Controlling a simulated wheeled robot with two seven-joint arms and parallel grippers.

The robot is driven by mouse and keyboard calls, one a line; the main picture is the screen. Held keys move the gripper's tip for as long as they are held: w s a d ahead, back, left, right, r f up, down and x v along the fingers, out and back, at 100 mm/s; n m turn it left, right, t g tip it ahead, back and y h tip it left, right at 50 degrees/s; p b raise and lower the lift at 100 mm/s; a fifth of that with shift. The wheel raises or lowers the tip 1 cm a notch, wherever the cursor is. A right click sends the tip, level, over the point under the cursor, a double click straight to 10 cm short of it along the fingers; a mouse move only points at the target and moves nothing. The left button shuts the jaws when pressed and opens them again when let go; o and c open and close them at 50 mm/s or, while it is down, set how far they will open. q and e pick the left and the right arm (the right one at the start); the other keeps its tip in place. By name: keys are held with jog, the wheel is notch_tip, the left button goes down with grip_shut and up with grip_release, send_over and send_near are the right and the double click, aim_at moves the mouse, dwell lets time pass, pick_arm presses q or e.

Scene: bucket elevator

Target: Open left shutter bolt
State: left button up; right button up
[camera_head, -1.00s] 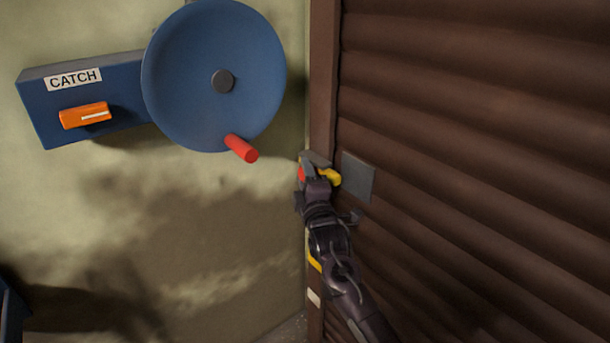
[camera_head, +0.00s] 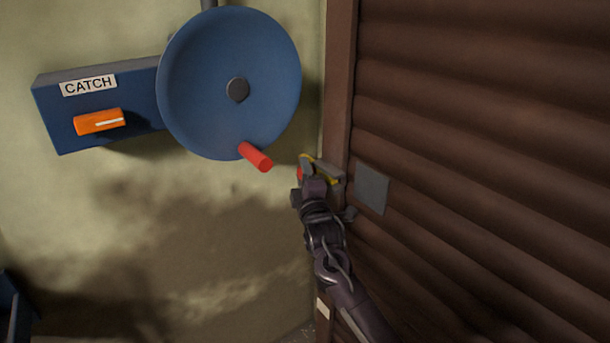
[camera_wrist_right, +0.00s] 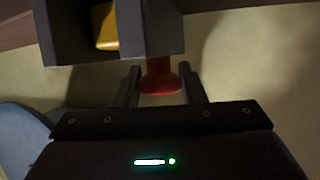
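The left shutter bolt is a yellow bar (camera_head: 326,177) in a grey bracket (camera_head: 333,171) at the brown frame, with a red knob (camera_head: 299,173). The bar's end lies left of the grey plate (camera_head: 371,188) on the shutter, apart from it. My right gripper (camera_head: 301,181) is at the knob; its fingertips are small and partly hidden in the head view. In the right wrist view the red knob (camera_wrist_right: 159,82) sits between the two fingers, which close on its sides. The yellow bar (camera_wrist_right: 105,28) shows between grey bracket blocks (camera_wrist_right: 150,27). My left gripper is out of view.
A blue wheel (camera_head: 229,45) with a red handle (camera_head: 255,157) is on the wall just up and left of my right gripper. A blue box labelled CATCH (camera_head: 60,105) carries an orange lever (camera_head: 98,121). The brown shutter (camera_head: 490,150) fills the right side.

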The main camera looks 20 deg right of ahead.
jog(key=o, duration=0.5)
jog(key=shift+c, duration=0.2)
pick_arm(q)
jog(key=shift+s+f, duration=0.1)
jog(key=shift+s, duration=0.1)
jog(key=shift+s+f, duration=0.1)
pick_arm(e)
jog(key=v, duration=0.7)
jog(key=shift+s, duration=0.4)
jog(key=shift+a+f, duration=0.1)
jog(key=shift+f, duration=0.05)
